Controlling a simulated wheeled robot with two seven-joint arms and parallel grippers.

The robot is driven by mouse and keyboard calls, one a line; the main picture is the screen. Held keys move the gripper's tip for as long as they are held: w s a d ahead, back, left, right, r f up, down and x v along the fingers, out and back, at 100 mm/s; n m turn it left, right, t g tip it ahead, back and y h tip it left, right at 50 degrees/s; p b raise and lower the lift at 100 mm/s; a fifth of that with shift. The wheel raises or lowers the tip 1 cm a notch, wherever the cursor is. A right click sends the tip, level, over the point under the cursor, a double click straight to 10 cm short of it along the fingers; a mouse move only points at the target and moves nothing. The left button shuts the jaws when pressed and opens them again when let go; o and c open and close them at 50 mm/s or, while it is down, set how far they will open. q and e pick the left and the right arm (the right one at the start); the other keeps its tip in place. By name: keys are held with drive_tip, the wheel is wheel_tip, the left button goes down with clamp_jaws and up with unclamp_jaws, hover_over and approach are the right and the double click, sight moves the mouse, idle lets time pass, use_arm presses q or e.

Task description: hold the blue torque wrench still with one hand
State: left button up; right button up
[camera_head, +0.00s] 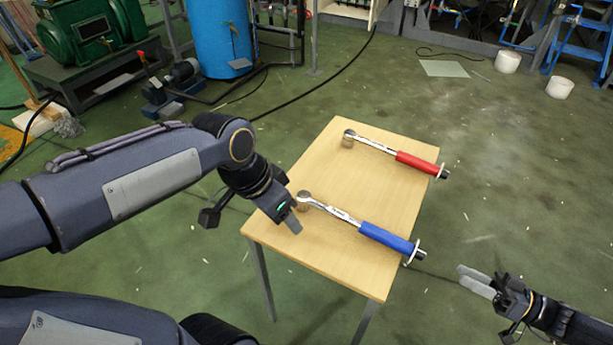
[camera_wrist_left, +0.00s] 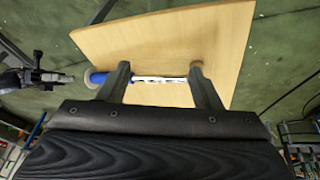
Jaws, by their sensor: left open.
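The blue torque wrench (camera_head: 388,238) lies on the wooden table (camera_head: 345,179), its ratchet head on a small round brown block at the left and its blue handle reaching the right front edge. My left gripper (camera_head: 293,219) is beside the ratchet head, fingers pointing down. In the left wrist view the left gripper (camera_wrist_left: 162,78) is open, and the wrench's metal shaft (camera_wrist_left: 155,79) shows across the gap between the fingers. I cannot tell whether they touch it. My right gripper (camera_head: 476,281) is right of the table, apart from the wrench; its fingers lie close together, any gap unclear.
A red-handled torque wrench (camera_head: 415,163) lies farther back on the same table. A green motor (camera_head: 85,32), a blue tank (camera_head: 221,38) and a small pump (camera_head: 177,83) stand at the back left. White buckets (camera_head: 507,62) stand at the back right.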

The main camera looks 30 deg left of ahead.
sight(304, 195)
use_arm(q)
drive_tip(key=w+f+m+g, duration=0.1)
drive_tip(key=w+m, duration=0.1)
drive_tip(key=w, duration=0.2)
drive_tip(key=w+a+f+m+g+y, duration=0.1)
drive_tip(key=w+m, duration=0.1)
drive_tip(key=w, duration=0.2)
drive_tip(key=w+a+f+m+y, duration=0.1)
drive_tip(key=w+m, duration=0.1)
drive_tip(key=w, duration=0.3)
drive_tip(key=shift+a+f+m+g, duration=0.25)
drive_tip(key=shift+f+m+g, duration=0.15)
drive_tip(key=shift+w+f+y, duration=0.15)
drive_tip(key=shift+f+y, duration=0.05)
drive_tip(key=shift+y, duration=0.1)
drive_tip(key=shift+w+a+f, duration=0.1)
drive_tip(key=shift+w+f, duration=0.05)
drive_tip(key=shift+f, duration=1.8)
drive_tip(key=shift+w+a+f, duration=0.1)
drive_tip(key=shift+f, duration=1.8)
clamp_jaws()
